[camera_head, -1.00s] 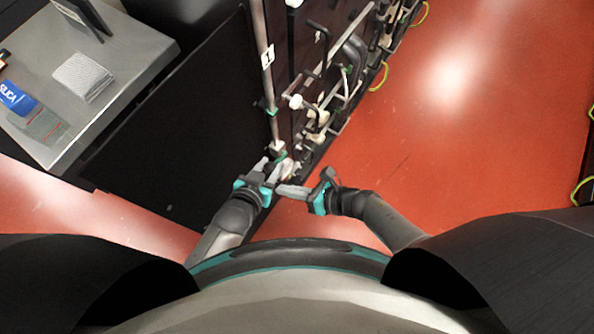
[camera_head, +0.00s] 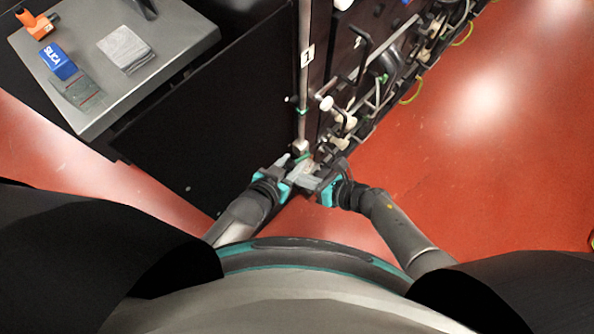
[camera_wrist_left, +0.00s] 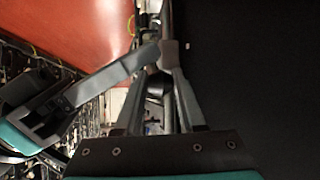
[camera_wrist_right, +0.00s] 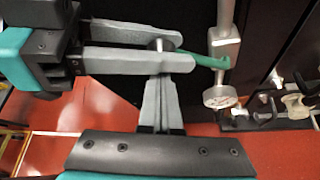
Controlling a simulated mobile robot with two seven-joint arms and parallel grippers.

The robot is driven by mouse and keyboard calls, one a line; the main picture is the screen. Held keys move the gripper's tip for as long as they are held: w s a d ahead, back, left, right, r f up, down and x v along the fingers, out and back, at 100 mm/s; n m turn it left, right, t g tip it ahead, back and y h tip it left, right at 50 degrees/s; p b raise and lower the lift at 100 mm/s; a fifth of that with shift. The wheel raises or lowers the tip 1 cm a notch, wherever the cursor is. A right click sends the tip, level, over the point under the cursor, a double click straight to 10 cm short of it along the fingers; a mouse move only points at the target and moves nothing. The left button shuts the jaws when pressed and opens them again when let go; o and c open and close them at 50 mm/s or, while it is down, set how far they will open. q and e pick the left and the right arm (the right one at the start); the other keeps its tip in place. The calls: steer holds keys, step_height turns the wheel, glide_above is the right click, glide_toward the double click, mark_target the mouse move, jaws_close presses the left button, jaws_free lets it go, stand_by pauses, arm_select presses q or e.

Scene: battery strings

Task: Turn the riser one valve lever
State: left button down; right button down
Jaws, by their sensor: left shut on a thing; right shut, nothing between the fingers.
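Riser one is the upright pipe with a "1" label (camera_head: 307,55) in the head view. Its round metal valve fitting (camera_wrist_right: 220,97) and green lever (camera_wrist_right: 204,60) show in the right wrist view, the lever pointing left from the pipe. My left gripper (camera_head: 287,163) is shut on the lever's outer end; its fingers (camera_wrist_right: 184,52) reach in from the left there. My right gripper (camera_wrist_right: 160,82) is shut and empty, its tips just below or against the left fingers; contact is unclear. In the left wrist view the right fingers (camera_wrist_left: 115,74) cross beside the left ones.
A dark panel (camera_head: 230,110) stands left of the riser. A grey table (camera_head: 165,60) holds a blue SILICA box (camera_head: 59,62) and a pale stack (camera_head: 125,47). Several pipes and valves (camera_head: 385,85) crowd the rack on the right. Red floor (camera_head: 490,160) is open beyond it.

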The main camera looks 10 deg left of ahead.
steer(key=shift+w+r, duration=0.1)
steer(key=shift+r, duration=0.15)
